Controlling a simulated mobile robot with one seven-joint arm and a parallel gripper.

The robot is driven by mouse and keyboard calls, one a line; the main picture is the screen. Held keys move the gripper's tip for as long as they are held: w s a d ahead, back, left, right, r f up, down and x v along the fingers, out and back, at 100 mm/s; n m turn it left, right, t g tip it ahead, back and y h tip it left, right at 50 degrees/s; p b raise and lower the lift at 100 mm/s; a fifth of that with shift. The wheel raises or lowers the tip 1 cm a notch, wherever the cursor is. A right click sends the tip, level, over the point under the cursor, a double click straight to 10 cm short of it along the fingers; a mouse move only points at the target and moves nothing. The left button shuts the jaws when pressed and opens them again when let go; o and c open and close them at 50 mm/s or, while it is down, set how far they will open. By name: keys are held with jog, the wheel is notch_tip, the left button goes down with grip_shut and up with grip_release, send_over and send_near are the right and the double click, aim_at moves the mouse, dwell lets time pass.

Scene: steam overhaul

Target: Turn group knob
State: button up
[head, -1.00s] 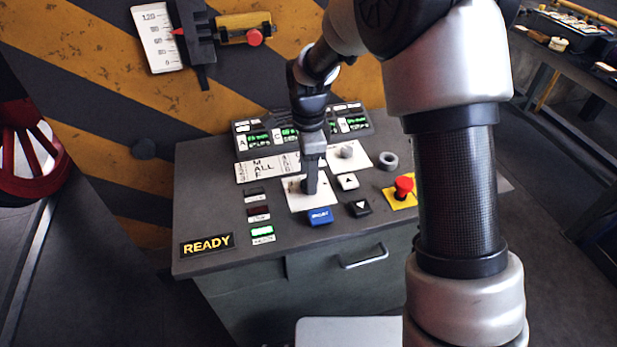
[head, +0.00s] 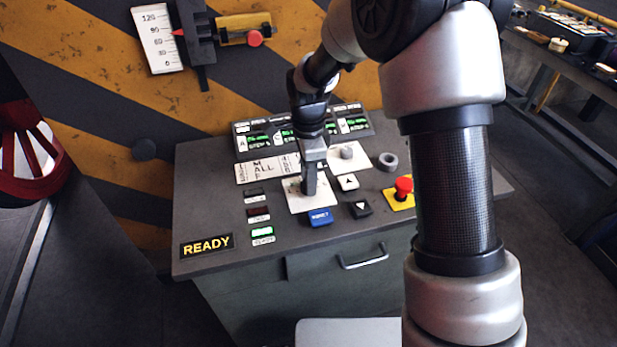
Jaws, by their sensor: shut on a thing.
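A dark grey control console (head: 215,210) stands in the middle of the head view. My gripper (head: 309,191) points down at a white plate (head: 297,204) on its top, left of centre. It is shut on the group knob, which is mostly hidden behind the fingers, so its pointing direction cannot be read. A label strip (head: 255,170) with the word ALL lies behind the plate. A second grey knob (head: 346,152) sits on another white plate to the right.
A blue button (head: 320,217), two arrow buttons (head: 348,182) and a red mushroom button (head: 403,187) on a yellow base sit near my gripper. A grey ring (head: 388,161) lies behind the red button. A red wheel (head: 30,155) is at the far left.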

jog(key=n, duration=0.7)
jog(key=shift+n, duration=0.4)
jog(key=n, duration=0.3)
jog(key=shift+n, duration=0.3)
jog(key=n, duration=0.4)
jog(key=shift+n, duration=0.3)
jog(key=n, duration=0.3)
jog(key=shift+r+n+p, duration=0.1)
jog(key=shift+n+p, duration=0.2)
jog(key=shift+p, duration=0.05)
jog(key=n, duration=0.3)
jog(key=shift+n+p, duration=0.3)
jog(key=shift+p, duration=0.05)
jog(key=n+p, duration=0.1)
jog(key=n, duration=0.5)
jog(key=shift+n+p, duration=0.3)
